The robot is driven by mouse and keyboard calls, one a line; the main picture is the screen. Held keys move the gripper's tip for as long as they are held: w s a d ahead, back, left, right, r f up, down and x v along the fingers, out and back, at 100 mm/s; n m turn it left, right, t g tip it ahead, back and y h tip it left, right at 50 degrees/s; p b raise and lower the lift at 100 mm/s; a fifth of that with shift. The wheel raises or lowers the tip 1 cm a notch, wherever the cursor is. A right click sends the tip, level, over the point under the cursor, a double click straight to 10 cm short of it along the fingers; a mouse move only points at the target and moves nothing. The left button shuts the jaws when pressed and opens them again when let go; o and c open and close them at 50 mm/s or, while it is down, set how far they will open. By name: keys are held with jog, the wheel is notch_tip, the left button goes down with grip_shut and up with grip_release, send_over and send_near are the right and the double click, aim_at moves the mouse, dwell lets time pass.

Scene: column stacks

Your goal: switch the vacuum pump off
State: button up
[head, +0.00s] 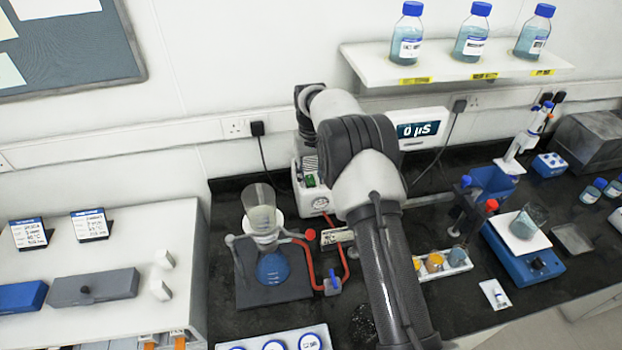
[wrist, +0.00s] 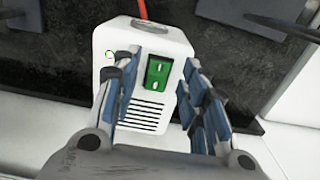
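The vacuum pump (wrist: 125,60) is a white box with dark vent slots and a round dial on one end. A green rocker switch (wrist: 157,73) with two white marks is set in its face. In the head view the pump (head: 314,203) stands at the back of the black bench, partly hidden by my arm. My gripper (wrist: 160,62) is open and empty. Its two fingers are apart, one on each side of the switch in the wrist view. I cannot tell whether either finger touches the pump. In the head view the fingers are not clearly visible.
A red hose (head: 311,262) runs near the filter flask (head: 272,268) left of my arm. A rack of small jars (head: 446,265) stands right of my arm. Behind are a display reading 0 µS (head: 418,130) and a wall shelf (head: 455,66) with bottles.

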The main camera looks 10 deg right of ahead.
jog(key=shift+f, duration=0.75)
jog(key=shift+c, duration=0.4)
grip_shut()
